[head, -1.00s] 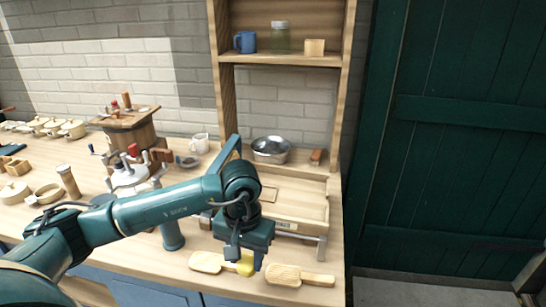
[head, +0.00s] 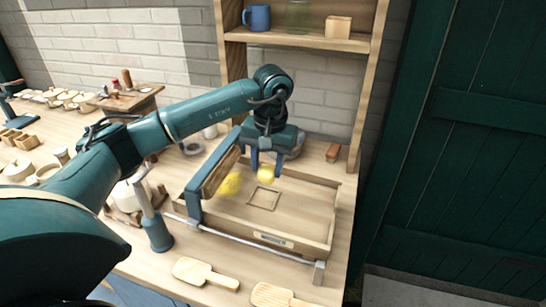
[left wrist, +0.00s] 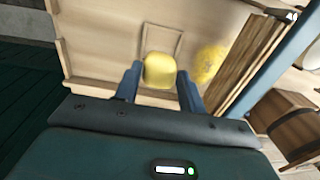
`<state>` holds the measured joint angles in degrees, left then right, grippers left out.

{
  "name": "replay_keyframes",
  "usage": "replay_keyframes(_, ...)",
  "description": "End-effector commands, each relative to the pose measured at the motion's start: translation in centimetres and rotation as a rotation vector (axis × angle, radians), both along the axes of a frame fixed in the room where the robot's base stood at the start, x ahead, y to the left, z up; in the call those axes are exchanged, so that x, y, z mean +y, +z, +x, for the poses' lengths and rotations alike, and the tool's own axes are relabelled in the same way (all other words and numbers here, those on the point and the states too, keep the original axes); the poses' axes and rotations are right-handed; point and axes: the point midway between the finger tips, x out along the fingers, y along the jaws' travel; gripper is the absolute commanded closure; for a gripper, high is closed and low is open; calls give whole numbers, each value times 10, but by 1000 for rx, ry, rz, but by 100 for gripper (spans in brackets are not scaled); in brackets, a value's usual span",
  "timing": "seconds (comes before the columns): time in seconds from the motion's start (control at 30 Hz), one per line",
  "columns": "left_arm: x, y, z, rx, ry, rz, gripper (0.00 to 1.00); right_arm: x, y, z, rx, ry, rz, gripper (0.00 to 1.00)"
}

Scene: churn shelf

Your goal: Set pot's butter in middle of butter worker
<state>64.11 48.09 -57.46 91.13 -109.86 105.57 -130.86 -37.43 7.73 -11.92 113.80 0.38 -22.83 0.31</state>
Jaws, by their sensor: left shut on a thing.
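My left gripper (head: 265,160) is shut on a yellow lump of butter (head: 266,174) and holds it above the butter worker (head: 302,217), a shallow wooden tray. A square outline (head: 263,198) marks the middle of the tray floor; the held lump is at its far side in the head view. A second yellow lump (head: 229,184) lies on the tray at the left, beside the wooden roller (head: 221,171). In the left wrist view the held butter (left wrist: 159,71) is between the fingers, with the square outline (left wrist: 163,37) behind it and the other lump (left wrist: 210,63) to the right. My right gripper is not in view.
The roller and its blue side arm (head: 194,203) stand at the tray's left end. Two wooden paddles (head: 205,273) lie in front. A shelf with a blue mug (head: 257,17) rises behind.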

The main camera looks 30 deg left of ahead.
Motion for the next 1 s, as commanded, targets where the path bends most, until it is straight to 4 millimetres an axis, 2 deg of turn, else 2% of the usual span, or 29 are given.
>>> replay_keyframes(0.2, 1, -15, -1, 1, -1, 0, 80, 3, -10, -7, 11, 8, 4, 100)
replay_keyframes(0.5, 3, -40, -1, -1, -1, 0, 80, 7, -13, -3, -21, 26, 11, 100)
replay_keyframes(1.0, 3, -43, -1, -1, 0, -1, 80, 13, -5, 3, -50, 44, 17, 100)
